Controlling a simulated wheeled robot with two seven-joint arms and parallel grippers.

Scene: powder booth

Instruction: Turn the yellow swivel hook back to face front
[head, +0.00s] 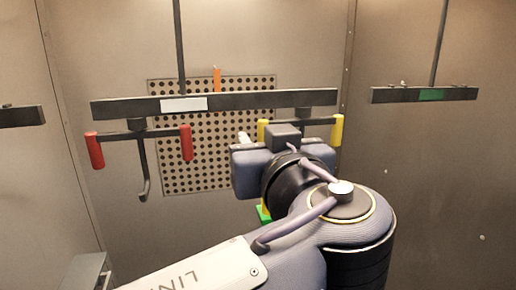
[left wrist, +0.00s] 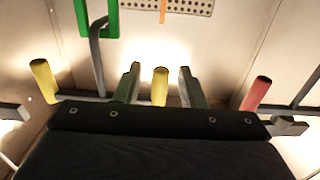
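The yellow swivel hook hangs under the right part of a dark bar (head: 240,101). Its right yellow handle (head: 337,130) and part of its left yellow handle (head: 262,130) show in the head view. My left gripper (head: 266,150) covers much of the hook there. In the left wrist view, my left gripper (left wrist: 159,82) is open, with one yellow handle (left wrist: 160,87) between its fingers and a gap on each side. The other yellow handle (left wrist: 43,80) is at the left. A grey hook rod (left wrist: 97,60) reaches a green piece (left wrist: 97,20). My right gripper is out of view.
A red-handled swivel hook (head: 142,160) hangs from the same bar at left; one red handle (left wrist: 257,95) is near my gripper. Other bars hang at far left (head: 20,116) and right (head: 425,95). A perforated panel (head: 205,180) is behind. An orange strip (head: 217,78) shows above the bar.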

